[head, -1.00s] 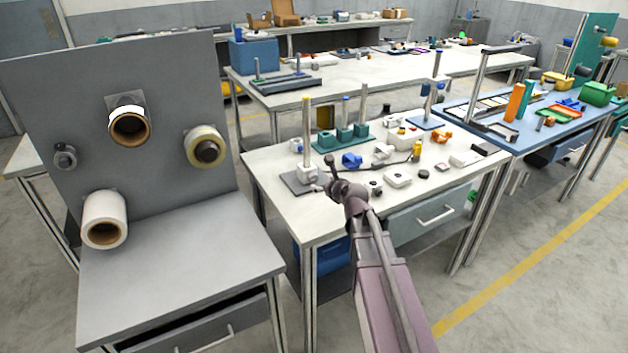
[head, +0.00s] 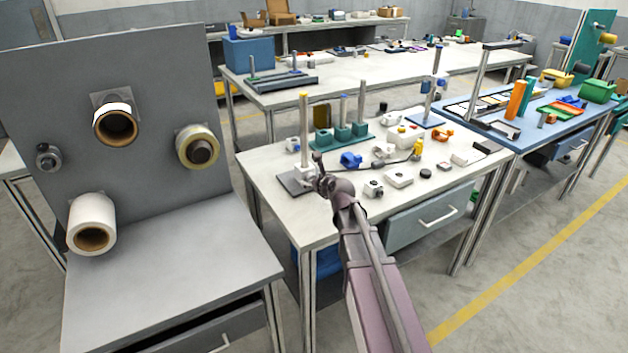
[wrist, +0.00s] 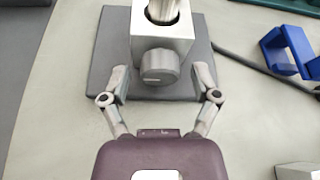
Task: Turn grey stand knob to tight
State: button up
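The grey stand has a flat dark base plate (head: 289,182), an upright metal post (head: 304,130) with a yellow top, and a pale clamp block (head: 304,170) low on the post. In the wrist view the block (wrist: 161,45) carries a round grey knob (wrist: 159,66) on its near face, with a line across it. My gripper (wrist: 161,80) is open, its fingers left and right of the knob with a gap on each side. In the head view my gripper (head: 320,172) is at the stand's right side, and the knob is hard to make out.
A blue clamp part (wrist: 291,52) lies to the right of the stand; it also shows in the head view (head: 350,160). A green base with posts (head: 341,134) stands behind. Small white parts (head: 398,177) lie to the right. A grey panel with rolls (head: 115,130) stands at left.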

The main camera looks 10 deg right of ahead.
grip_shut()
jog(key=shift+m, duration=0.3)
jog(key=shift+d+m+g+y, duration=0.15)
jog(key=shift+m+g+y, duration=0.25)
jog(key=shift+m+y, duration=1.15)
jog(key=shift+o, duration=1.2)
grip_release()
jog(key=shift+h, duration=0.25)
